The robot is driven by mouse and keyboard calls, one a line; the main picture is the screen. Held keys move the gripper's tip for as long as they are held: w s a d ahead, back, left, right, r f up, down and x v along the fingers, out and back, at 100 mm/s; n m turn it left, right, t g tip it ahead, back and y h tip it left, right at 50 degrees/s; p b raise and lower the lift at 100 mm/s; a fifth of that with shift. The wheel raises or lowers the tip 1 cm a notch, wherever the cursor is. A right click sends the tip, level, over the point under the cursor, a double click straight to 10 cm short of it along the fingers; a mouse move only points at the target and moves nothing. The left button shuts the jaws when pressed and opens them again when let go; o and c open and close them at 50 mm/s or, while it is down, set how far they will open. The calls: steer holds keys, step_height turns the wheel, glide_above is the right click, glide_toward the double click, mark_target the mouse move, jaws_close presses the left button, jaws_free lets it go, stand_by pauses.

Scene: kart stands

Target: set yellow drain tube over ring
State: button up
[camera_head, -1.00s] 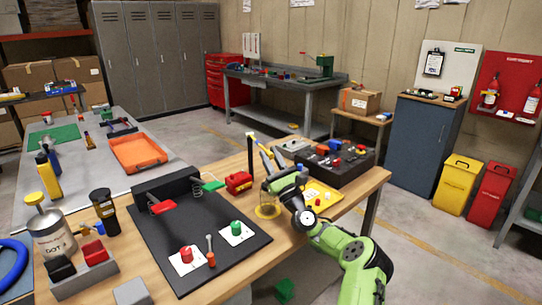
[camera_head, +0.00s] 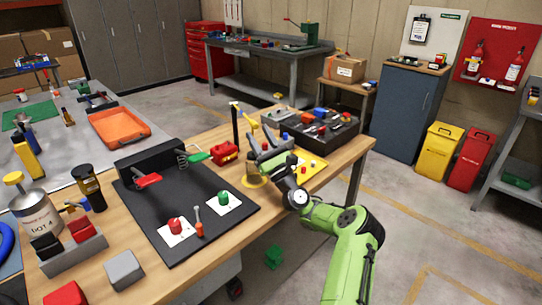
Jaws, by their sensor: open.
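My gripper (camera_head: 258,157) is at the right-hand part of the wooden bench, pointing down and left. It is open, and its fingers are small and partly overlapped by my wrist. A yellow round shape (camera_head: 254,182) lies on the bench just below it, looking like a flat ring. A tan, see-through upright body seems to stand above this shape, close to the fingers; I cannot tell whether it is the drain tube or whether the gripper touches it. A thin yellow piece (camera_head: 251,122) shows behind the gripper, beside a dark upright post (camera_head: 235,126).
A black mat (camera_head: 172,228) with red and green knobs on white cards lies left of the gripper. A red box (camera_head: 224,154) stands close by on the left. A dark tool tray (camera_head: 318,132) and a yellow sheet (camera_head: 312,166) lie to the right.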

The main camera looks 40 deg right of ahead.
steer(key=v, duration=1.2)
steer(key=shift+s, duration=0.15)
